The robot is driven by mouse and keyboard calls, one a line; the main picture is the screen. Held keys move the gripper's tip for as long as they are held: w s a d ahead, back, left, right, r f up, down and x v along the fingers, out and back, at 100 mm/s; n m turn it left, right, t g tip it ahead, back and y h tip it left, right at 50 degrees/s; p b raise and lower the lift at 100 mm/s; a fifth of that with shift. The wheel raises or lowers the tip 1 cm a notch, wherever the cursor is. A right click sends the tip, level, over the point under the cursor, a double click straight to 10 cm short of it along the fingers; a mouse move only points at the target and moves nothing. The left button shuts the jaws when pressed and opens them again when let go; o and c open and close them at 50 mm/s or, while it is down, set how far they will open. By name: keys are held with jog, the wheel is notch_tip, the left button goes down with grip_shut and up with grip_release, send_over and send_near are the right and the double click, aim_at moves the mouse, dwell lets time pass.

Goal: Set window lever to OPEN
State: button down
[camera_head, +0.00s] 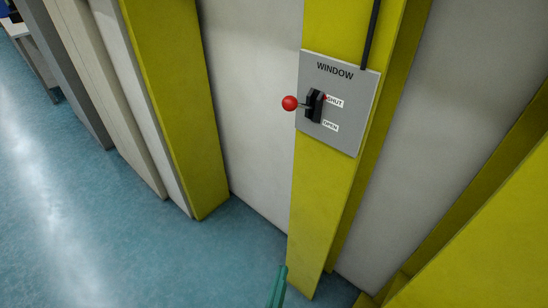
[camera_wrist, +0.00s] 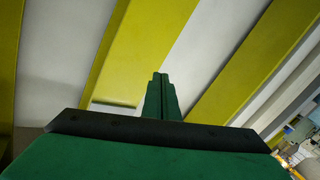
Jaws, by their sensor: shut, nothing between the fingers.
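The window lever is a red ball knob (camera_head: 290,103) on a thin stem, coming out of a black housing (camera_head: 314,105). It is mounted on a grey plate (camera_head: 345,137) marked WINDOW, on a yellow post. A SHUT label (camera_head: 335,102) sits higher and an OPEN label (camera_head: 330,126) lower. The knob stands about level with SHUT, and a small red mark shows beside that label. My gripper (camera_head: 281,270) shows only as a green tip at the bottom edge, well below the lever and apart from it. In the wrist view its green fingers (camera_wrist: 160,78) are together and empty. The lever is not visible there.
The yellow post (camera_head: 315,225) stands between pale wall panels (camera_head: 250,110). A black conduit (camera_head: 371,35) runs up from the plate. Another yellow post (camera_head: 180,100) stands at left, and yellow structure (camera_head: 490,240) at lower right. The blue floor (camera_head: 100,230) is clear at left.

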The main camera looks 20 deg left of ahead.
jog(key=w+a+r+m+t+h, duration=0.1)
jog(key=w+a+r+t+h, duration=0.2)
jog(key=r, duration=0.7)
jog(key=w+a+r+m+t+h, duration=0.1)
jog(key=w+a+r+t, duration=0.2)
jog(key=w+a+r, duration=0.5)
jog(key=s+r+m+t+h, duration=0.2)
jog(key=s+r+m+h, duration=0.25)
jog(key=r, duration=0.95)
jog(key=x, duration=1)
jog(key=shift+h, duration=0.35)
jog(key=shift+w+d+f, duration=0.1)
jog(key=shift+d+f, duration=0.1)
jog(key=shift+f, duration=0.5)
jog(key=shift+w+d+f, duration=0.1)
jog(key=shift+d+f, duration=0.1)
jog(key=shift+f, duration=0.5)
jog(key=shift+w+d+f, duration=0.1)
jog(key=shift+d+f, duration=0.05)
jog(key=shift+f, duration=0.55)
